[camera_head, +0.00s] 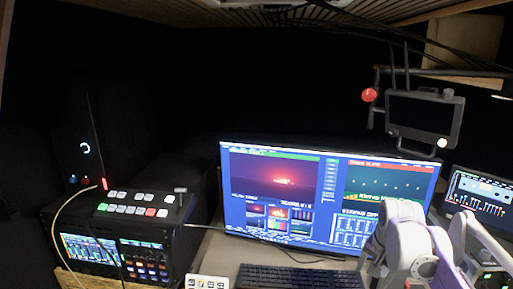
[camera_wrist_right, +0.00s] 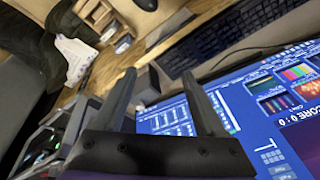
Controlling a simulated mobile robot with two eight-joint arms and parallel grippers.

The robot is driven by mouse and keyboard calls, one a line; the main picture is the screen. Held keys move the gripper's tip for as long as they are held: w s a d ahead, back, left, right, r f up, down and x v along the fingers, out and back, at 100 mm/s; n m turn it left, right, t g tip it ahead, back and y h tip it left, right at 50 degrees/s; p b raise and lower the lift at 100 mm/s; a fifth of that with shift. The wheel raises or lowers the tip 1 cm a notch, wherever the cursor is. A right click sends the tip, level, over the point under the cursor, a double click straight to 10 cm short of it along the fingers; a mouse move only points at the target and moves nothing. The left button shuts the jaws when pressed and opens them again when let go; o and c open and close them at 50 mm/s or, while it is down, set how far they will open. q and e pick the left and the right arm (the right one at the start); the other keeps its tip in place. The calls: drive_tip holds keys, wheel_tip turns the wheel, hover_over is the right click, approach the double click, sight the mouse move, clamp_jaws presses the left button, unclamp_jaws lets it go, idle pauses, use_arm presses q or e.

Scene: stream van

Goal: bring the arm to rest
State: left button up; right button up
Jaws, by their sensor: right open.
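My right arm (camera_head: 405,245), white and lilac, is at the lower right of the head view, in front of the right part of the large monitor (camera_head: 290,230). My right gripper (camera_wrist_right: 163,100) shows in the wrist view with two dark fingers apart and nothing between them. The lit monitor screen (camera_wrist_right: 240,105) is behind and right of the fingers there. In the head view the fingertips cannot be made out clearly. My left arm and gripper are not in view.
A black keyboard (camera_head: 300,278) lies before the monitor. A switcher panel (camera_head: 140,207) sits on the equipment rack at left. A small screen (camera_head: 423,118) hangs from an overhead arm at right, beside a red ball (camera_head: 369,95). Another display (camera_head: 480,195) stands at far right.

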drive_tip(key=s+a+f+n+t, duration=0.1)
drive_tip(key=s+a+f+n, duration=0.3)
drive_tip(key=s, duration=0.6)
drive_tip(key=s+a+f+n+t, duration=0.2)
drive_tip(key=s+a+f+n, duration=0.3)
drive_tip(key=s+a+f, duration=0.3)
drive_tip(key=s+f, duration=0.1)
drive_tip(key=s, duration=0.1)
drive_tip(key=shift+s+f+n+y, duration=0.25)
drive_tip(key=shift+s+n+y, duration=0.05)
drive_tip(key=shift+y, duration=0.1)
